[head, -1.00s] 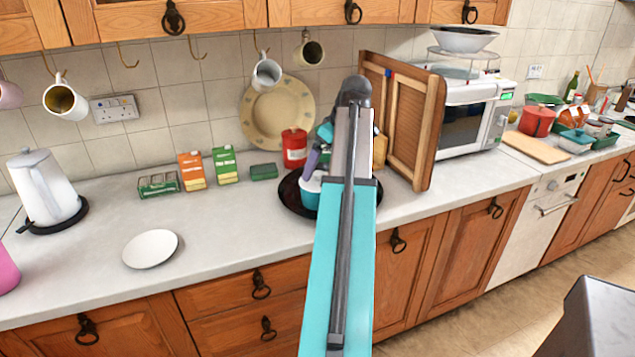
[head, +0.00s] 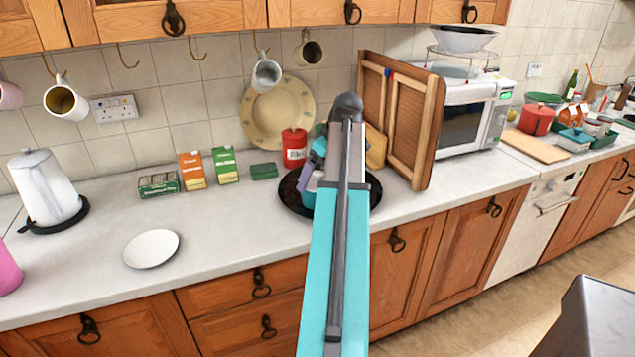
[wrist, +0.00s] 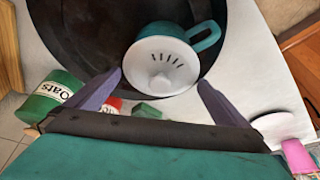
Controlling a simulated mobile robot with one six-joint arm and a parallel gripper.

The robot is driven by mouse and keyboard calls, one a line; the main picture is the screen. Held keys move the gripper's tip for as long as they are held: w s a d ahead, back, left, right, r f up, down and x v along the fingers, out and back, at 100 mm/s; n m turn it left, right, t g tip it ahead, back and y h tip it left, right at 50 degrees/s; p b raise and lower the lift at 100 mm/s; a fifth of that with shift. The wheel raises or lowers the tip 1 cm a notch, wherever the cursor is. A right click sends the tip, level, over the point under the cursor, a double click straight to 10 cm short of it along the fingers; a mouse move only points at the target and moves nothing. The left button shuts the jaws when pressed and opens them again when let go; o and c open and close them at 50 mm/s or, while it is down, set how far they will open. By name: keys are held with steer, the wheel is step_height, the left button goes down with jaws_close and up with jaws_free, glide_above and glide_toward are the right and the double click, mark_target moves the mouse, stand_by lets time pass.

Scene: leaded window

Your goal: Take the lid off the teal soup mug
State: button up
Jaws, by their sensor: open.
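The teal soup mug (wrist: 207,36) stands on a round black tray (wrist: 100,35) in the wrist view, its handle toward the upper right. Its white lid (wrist: 160,66) is on it, with a small knob and dark vent slots. My gripper (wrist: 160,84) is open, with one purple-grey finger to each side of the lid's near part and nothing held. In the head view my gripper (head: 311,167) is over the tray (head: 290,196), and my arm and gripper hide most of the mug.
A red canister (head: 294,148) stands behind the tray, and a wooden folding rack (head: 412,125) stands to its right. Small boxes (head: 193,171) are to the left. A white plate (head: 151,248) lies on open counter nearer the front.

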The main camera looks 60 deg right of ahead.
mark_target(318, 172)
steer(key=c, duration=0.8)
steer(key=shift+r, duration=0.15)
steer(key=shift+d+r+b, duration=0.1)
steer(key=shift+r+b, duration=0.35)
steer(key=shift+r, duration=1.05)
steer(key=s+r+b, duration=0.1)
steer(key=s+b, duration=0.1)
steer(key=s, duration=1.4)
steer(key=shift+a+r, duration=0.35)
steer(key=shift+a, duration=0.1)
